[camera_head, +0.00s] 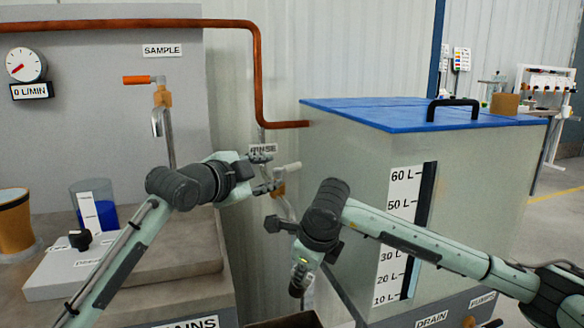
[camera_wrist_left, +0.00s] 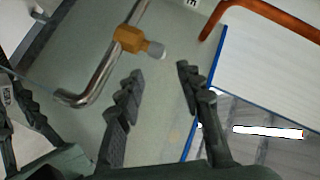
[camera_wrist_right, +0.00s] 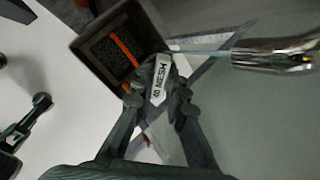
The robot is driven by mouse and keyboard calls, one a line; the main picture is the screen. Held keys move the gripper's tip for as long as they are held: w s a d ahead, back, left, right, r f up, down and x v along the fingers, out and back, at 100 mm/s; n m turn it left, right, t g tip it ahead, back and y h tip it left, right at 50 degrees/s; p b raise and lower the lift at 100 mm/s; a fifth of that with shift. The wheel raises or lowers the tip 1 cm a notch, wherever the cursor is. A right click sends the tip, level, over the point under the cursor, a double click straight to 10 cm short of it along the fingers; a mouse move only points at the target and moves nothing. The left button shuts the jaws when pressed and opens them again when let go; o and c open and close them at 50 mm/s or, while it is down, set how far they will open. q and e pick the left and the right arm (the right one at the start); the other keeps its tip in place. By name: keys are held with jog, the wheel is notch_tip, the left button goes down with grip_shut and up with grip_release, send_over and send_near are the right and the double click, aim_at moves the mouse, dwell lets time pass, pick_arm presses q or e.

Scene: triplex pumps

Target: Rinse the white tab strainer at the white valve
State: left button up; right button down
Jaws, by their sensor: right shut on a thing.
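The white valve (camera_head: 290,167) sits on the rinse pipe beside the tank. In the left wrist view its brass body carries a pale handle end (camera_wrist_left: 155,49). My left gripper (camera_head: 264,172) is open around empty space close to this handle, fingers apart. My right gripper (camera_head: 298,283) is low beneath the valve. In the right wrist view it is shut on the white tab strainer (camera_wrist_right: 160,80), whose tab reads "40 MESH". The strainer's body is hard to make out against a dark box. A thin pale blue line, like water, runs from the chrome spout (camera_wrist_right: 275,55) towards the strainer.
The dark open box (camera_wrist_right: 88,50) lies beyond the strainer, with an orange strip inside. The blue-lidded tank (camera_head: 400,112) stands close on the right. The sample valve (camera_head: 140,79), a blue-filled beaker (camera_head: 108,216) and the gauge (camera_head: 25,65) are on the left.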

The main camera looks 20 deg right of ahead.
aim_at(287, 169)
pick_arm(q)
jog(key=x, duration=1.1)
jog(key=shift+w+d+f, duration=0.1)
jog(key=shift+w+d, duration=0.1)
jog(key=shift+d, duration=0.05)
jog(key=shift+c, duration=0.2)
grip_shut()
